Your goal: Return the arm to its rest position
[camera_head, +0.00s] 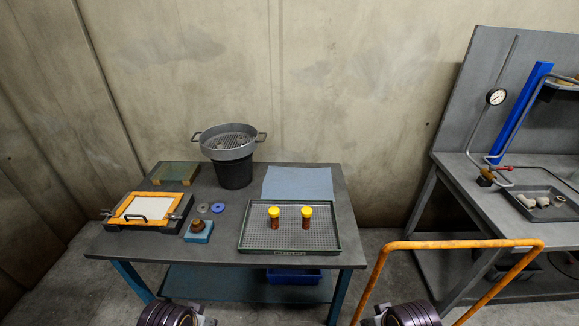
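Two dark ribbed parts of my arms (168,314) (410,313) show at the bottom edge, one left of the middle and one right. Both are cut off by the frame, and neither gripper's fingers are visible. Both arm parts are low in the picture, in front of the grey work table (200,250), and nothing held can be seen. Two amber bottles with yellow caps (275,217) (306,217) stand upright in a green-rimmed tray (290,252) on the table.
A sieve pan (228,142) sits on a black bucket (234,175) at the back. An orange-framed box (140,208), a blue block (198,232) and a blue sheet (298,183) lie on the table. An orange rail (460,243) and a second bench (500,200) stand right.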

